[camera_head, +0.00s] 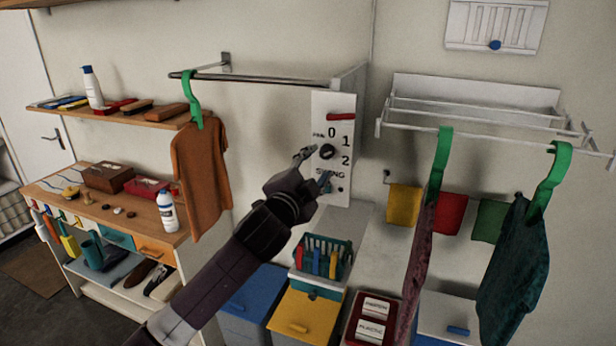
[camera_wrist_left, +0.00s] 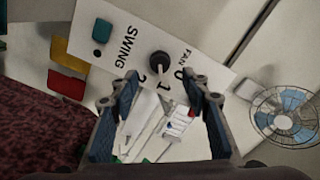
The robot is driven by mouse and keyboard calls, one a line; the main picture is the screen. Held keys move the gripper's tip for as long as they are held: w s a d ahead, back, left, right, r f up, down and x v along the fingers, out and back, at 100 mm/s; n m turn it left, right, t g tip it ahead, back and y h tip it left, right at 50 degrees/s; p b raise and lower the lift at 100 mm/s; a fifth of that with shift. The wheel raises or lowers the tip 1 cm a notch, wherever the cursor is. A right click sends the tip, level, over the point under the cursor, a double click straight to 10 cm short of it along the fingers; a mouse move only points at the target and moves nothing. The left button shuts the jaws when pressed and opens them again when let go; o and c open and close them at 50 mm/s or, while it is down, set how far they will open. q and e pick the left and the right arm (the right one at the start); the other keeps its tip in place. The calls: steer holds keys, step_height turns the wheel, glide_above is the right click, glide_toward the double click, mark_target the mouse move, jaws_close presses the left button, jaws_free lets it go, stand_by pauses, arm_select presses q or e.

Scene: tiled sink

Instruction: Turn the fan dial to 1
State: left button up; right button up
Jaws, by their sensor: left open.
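The fan dial (camera_head: 327,152) is a round black knob on a white panel (camera_head: 345,105) marked FAN, 0, 1, 2 and SWING. In the left wrist view the dial (camera_wrist_left: 160,64) lies just beyond the fingertips, roughly centred between them. I cannot tell which number its pointer faces. My left gripper (camera_head: 317,167) is open in front of the panel, one finger at the dial's left and the other below it. It also shows in the left wrist view (camera_wrist_left: 161,80), its two fingers apart with nothing gripped. My right gripper is out of view.
A red bar (camera_head: 341,116) sits high on the panel. A teal piece (camera_wrist_left: 102,30) is by SWING. A fan (camera_wrist_left: 284,115) shows in the wrist view. An orange shirt (camera_head: 203,170) hangs left; a basket (camera_head: 318,258) stands below. Dark cloths (camera_head: 515,265) hang right.

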arm_select(q)
steer(key=v, duration=0.5)
steer(key=shift+s+a, duration=0.15)
steer(key=shift+s, duration=0.2)
